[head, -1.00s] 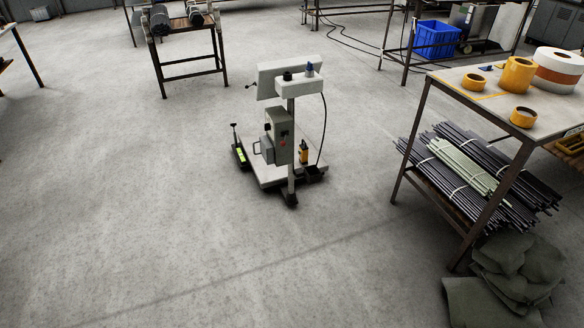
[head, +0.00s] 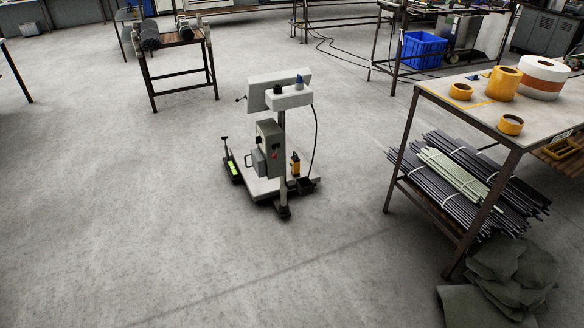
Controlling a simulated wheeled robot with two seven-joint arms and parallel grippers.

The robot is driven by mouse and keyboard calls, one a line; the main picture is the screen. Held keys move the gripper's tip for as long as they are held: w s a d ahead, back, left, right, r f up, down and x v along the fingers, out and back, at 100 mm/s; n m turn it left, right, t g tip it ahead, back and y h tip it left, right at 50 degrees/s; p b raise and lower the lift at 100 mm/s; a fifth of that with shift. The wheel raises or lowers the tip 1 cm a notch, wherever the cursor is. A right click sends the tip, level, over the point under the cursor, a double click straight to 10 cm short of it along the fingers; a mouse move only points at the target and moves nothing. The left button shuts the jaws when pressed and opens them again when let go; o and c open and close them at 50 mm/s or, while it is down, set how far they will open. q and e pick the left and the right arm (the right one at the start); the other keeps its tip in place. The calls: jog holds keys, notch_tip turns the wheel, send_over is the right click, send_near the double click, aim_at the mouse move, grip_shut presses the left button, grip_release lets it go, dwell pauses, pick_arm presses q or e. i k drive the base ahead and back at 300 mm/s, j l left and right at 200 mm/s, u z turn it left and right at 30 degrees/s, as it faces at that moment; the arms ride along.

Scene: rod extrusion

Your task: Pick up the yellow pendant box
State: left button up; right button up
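The yellow pendant box (head: 295,164) is a small upright yellow and black box on a wheeled grey machine stand (head: 262,187). It sits low on the stand's base, to the right of the post. A black cable (head: 316,130) hangs from the stand's head down on that side. The stand is in the middle of the floor, some way off. Neither of my grippers shows in the head view.
A table (head: 540,112) with tape rolls stands at the right, with bundled rods (head: 470,180) on its lower shelf. Grey-green sacks (head: 505,275) lie on the floor beside it. A small bench (head: 180,80) stands back left. The floor (head: 130,230) in front is clear.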

aim_at(294, 161)
jog(key=u, duration=1.15)
jog(key=i, duration=5.15)
jog(key=j+z, duration=0.1)
jog(key=z, duration=1.45)
